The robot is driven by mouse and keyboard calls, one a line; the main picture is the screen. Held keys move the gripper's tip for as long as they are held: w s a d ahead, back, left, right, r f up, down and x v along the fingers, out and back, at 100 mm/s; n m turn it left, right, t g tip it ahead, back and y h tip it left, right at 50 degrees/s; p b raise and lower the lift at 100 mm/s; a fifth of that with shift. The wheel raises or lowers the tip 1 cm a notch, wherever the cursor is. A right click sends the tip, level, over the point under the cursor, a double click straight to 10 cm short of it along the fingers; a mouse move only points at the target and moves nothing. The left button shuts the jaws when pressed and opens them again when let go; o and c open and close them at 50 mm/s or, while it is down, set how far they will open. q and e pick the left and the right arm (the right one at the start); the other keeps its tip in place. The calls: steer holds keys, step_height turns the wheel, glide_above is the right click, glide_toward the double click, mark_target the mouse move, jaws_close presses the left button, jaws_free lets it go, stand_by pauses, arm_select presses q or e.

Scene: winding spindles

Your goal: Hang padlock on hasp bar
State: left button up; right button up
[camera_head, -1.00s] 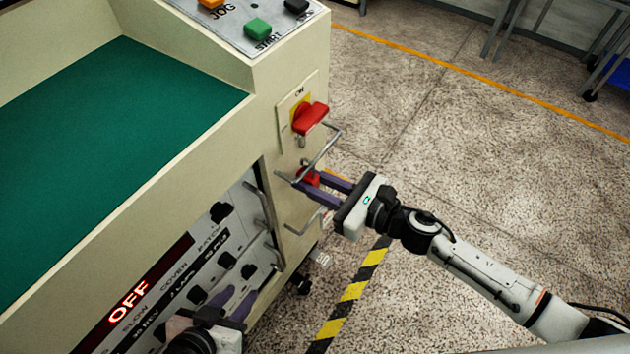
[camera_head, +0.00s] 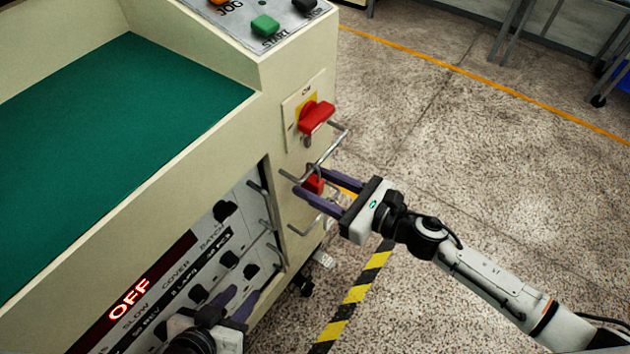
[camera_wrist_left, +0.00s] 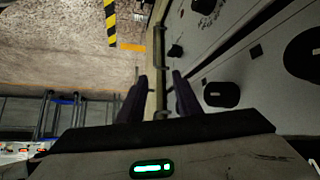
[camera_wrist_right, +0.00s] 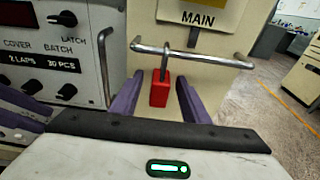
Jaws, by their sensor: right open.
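The red padlock (camera_head: 313,184) hangs upright from the metal hasp bar (camera_head: 320,158) on the machine's end face, below the red switch handle (camera_head: 316,115). In the right wrist view, the padlock body (camera_wrist_right: 160,88) is below the bar (camera_wrist_right: 215,60), with its shackle around the bar left of its middle. My right gripper (camera_wrist_right: 153,95) is open, its purple fingers apart on either side of the padlock with gaps visible. My left gripper (camera_wrist_left: 158,82) is open and empty. It is low by the machine's front panel, at the bottom of the head view.
Another metal handle bar (camera_head: 313,222) is on the end face below the padlock. Small handles (camera_head: 266,205) and knobs line the front panel (camera_head: 205,270). The green-topped machine bed (camera_head: 110,120) is at left.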

steer(key=s+d+r+m+t+h+p, duration=0.25)
steer(key=s+d+m, duration=0.35)
steer(key=d+m, duration=0.5)
arm_select(q)
steer(key=r+p, duration=0.2)
steer(key=r, duration=0.1)
steer(key=r+p, duration=0.1)
steer(key=p, duration=0.1)
steer(key=shift+a+r, duration=0.25)
steer(key=shift+r, duration=0.05)
arm_select(e)
steer(key=s+d+f+m+g+h, duration=0.1)
steer(key=s+f+m+h, duration=0.3)
steer(key=m, duration=1.2)
steer(key=s+d+f+m+g+h, duration=0.2)
steer(key=s+m, duration=0.8)
steer(key=m, duration=0.7)
step_height(320, 180, down, 4)
steer(key=shift+d+r+m+h, duration=0.1)
steer(key=shift+d+m+h, duration=0.2)
steer(key=shift+d+h, duration=0.55)
arm_select(q)
steer(key=shift+s, duration=0.2)
arm_select(e)
steer(key=shift+a+g, duration=0.25)
